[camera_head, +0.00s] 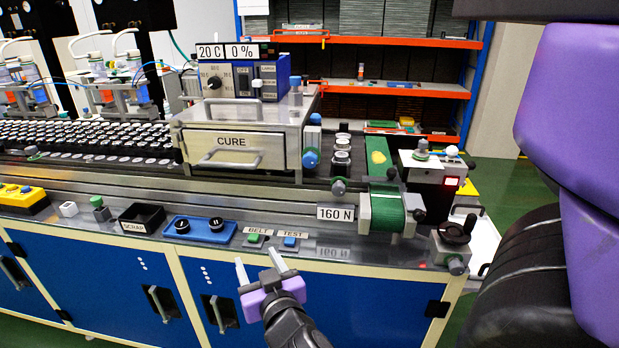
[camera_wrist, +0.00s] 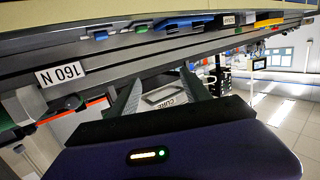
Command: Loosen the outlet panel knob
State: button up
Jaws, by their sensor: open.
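Several knobs show in the head view, and I cannot tell for sure which is the outlet panel knob. A blue round knob (camera_head: 311,159) sits at the right end of the CURE oven (camera_head: 235,148). A grey knob (camera_head: 338,187) is below and right of it, at the bench's rail by the outlet lane. Another grey knob (camera_head: 457,265) is on the block at the bench's right corner. My gripper (camera_head: 262,266) is open and empty in front of the bench edge, apart from all knobs. In the wrist view its two fingers (camera_wrist: 161,84) are spread, with the CURE label between them.
A green belt roller (camera_head: 387,211) stands beside the 160 N sign (camera_head: 336,213). A black hand crank (camera_head: 455,232) is at the right corner. A blue tray (camera_head: 199,230), BELT button (camera_head: 254,238) and TEST button (camera_head: 289,241) line the front ledge. Floor space is in front.

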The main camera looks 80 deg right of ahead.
jog(key=s+d+r+m+g+h, duration=0.25)
jog(key=d+r+m+g, duration=0.2)
jog(key=d+r, duration=0.35)
jog(key=m+g+h, duration=0.3)
jog(key=m+g, duration=0.1)
jog(key=m, duration=0.1)
send_near(309, 164)
jog(key=d, duration=0.3)
jog(key=shift+y, duration=0.25)
jog(key=shift+w+d+r+p, duration=0.15)
jog(key=shift+d+p, duration=0.45)
jog(key=shift+d, duration=1.15)
jog(key=shift+w+d+r+p, duration=0.1)
jog(key=shift+w+d+p, duration=0.3)
jog(key=shift+d, duration=1.35)
jog(key=shift+s, duration=0.15)
grip_shut()
